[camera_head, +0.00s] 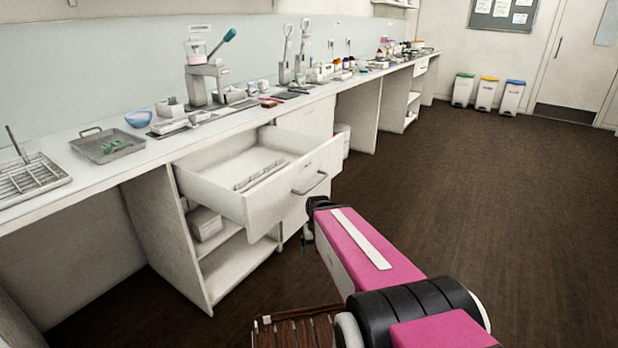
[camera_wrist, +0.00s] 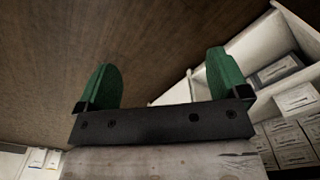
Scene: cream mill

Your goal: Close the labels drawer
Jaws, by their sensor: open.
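A white drawer (camera_head: 292,188) stands pulled well out from under the long counter in the head view. Its front has a grey bar handle (camera_head: 310,184) and a small mark too small to read. A few slim strips lie inside it. My pink arm reaches in from the lower right, and its end is just below and to the right of the drawer front, apart from the handle. In the wrist view my gripper (camera_wrist: 161,82) has two green fingers spread wide with nothing between them. In the head view the fingers are mostly hidden behind the arm.
Open shelves with boxes (camera_head: 205,222) are under the drawer; boxes (camera_wrist: 297,98) also show in the wrist view. The counter (camera_head: 95,178) holds a tray (camera_head: 108,147), a blue bowl (camera_head: 138,118) and a press (camera_head: 207,80). The brown floor (camera_head: 480,190) at right is clear; bins (camera_head: 487,93) stand far back.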

